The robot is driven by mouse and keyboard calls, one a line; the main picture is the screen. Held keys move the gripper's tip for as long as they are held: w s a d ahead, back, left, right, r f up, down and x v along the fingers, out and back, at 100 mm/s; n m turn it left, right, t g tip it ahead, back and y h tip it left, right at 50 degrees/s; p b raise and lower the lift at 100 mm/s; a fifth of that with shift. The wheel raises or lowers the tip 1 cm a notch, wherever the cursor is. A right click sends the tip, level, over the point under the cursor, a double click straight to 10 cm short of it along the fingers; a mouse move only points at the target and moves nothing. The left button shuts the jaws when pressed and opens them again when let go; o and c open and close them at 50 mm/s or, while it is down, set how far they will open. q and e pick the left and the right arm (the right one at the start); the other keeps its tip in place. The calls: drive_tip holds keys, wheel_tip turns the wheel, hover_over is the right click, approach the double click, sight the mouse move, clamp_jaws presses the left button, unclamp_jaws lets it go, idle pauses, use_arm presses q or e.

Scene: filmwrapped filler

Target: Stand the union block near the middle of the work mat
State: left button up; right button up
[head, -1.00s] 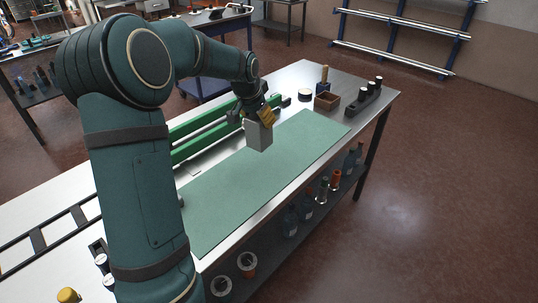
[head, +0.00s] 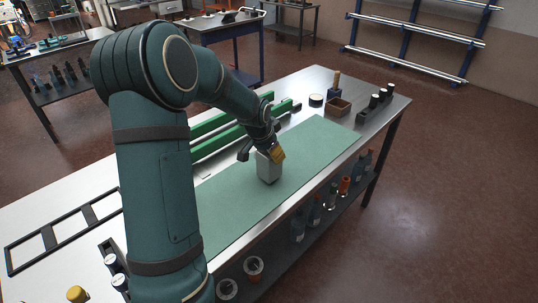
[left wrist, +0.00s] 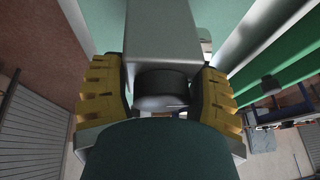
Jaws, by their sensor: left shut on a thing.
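The union block is a pale grey upright block (head: 268,168), seen in the head view over the middle part of the green work mat (head: 318,143). My left gripper (head: 276,155), with yellow finger pads, is shut on its upper part. The block looks roughly upright and its bottom is at or just above the mat; I cannot tell whether it touches. In the left wrist view the block (left wrist: 163,28) lies between the yellow pads, with a dark round part at its near end. My right gripper is not in view.
Green rails (head: 215,135) lie along the mat's far side. A black frame (head: 62,235) lies at the left. The mat around the block is clear.

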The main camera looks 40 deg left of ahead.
use_arm(q)
drive_tip(key=shift+f, duration=0.55)
drive_tip(key=shift+f, duration=0.1)
drive_tip(key=o, duration=1.3)
